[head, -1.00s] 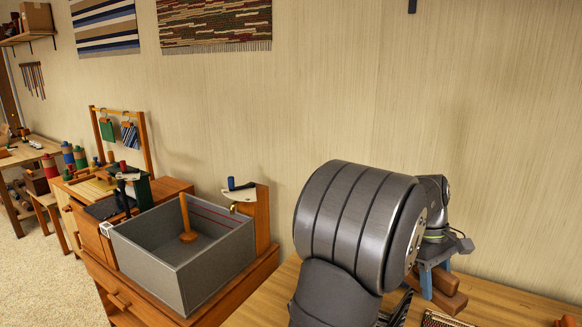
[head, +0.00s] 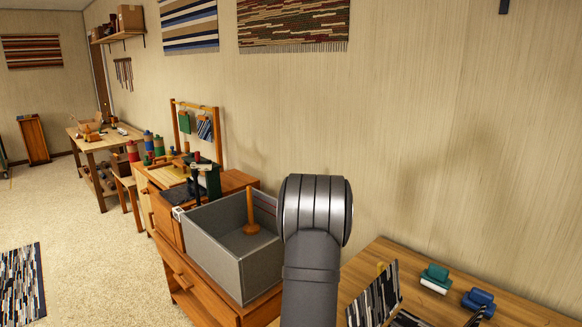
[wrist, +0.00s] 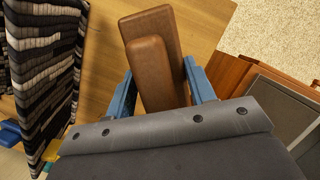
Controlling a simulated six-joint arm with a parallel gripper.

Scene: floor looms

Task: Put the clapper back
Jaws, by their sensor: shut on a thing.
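The clapper (wrist: 155,75) appears as a dark brown wooden piece with two stacked, rounded bars. It sits between the blue fingers of my gripper (wrist: 160,85) in the wrist view, which are shut on it. The wooden table top lies beneath it in that view. In the head view my own arm hides both the gripper and the clapper.
A grey open bin (head: 217,245) with an upright wooden peg (head: 251,213) stands on a wooden cabinet left of my arm. Floor at left is open.

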